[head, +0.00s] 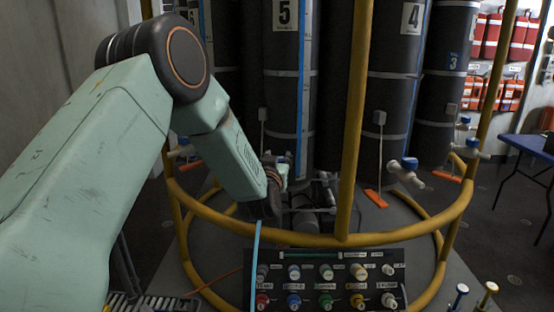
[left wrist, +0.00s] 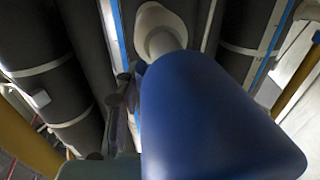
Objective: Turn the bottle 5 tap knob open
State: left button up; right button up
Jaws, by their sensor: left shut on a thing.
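Bottle 5 (head: 286,95) is a tall dark cylinder with a white "5" label, behind the yellow rail. My left gripper (head: 274,182) is at its lower front, reaching in from the left. Its dark fingers (left wrist: 122,108) also show in the left wrist view. The blue tap knob (left wrist: 215,115) fills much of the left wrist view, on a white tap body (left wrist: 160,28). My left gripper is shut on this knob. The contact is mostly hidden, and my wrist covers the knob in the head view. My right gripper is not in view.
A yellow rail (head: 300,238) rings the bottles, with an upright post (head: 354,120) just right of my wrist. Bottle 4 (head: 390,90) has its own blue-knobbed tap (head: 408,164). A panel of coloured knobs (head: 325,283) sits in front. A blue table (head: 525,148) stands right.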

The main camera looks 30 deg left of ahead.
pick_arm(q)
jog(key=n+g+y, duration=0.1)
jog(key=y, duration=0.1)
jog(key=n+g+y, duration=0.2)
jog(key=shift+d+r+n+y+p, duration=0.1)
jog(key=shift+n+y+p, duration=0.2)
jog(key=shift+p, duration=0.1)
jog(key=shift+n+g+y+p, duration=0.3)
jog(key=shift+n+g+y, duration=1)
jog(key=shift+g+y, duration=0.15)
jog(key=shift+g, duration=0.35)
jog(key=o, duration=1.2)
jog(key=v, duration=1.1)
jog(key=shift+s+d, duration=0.3)
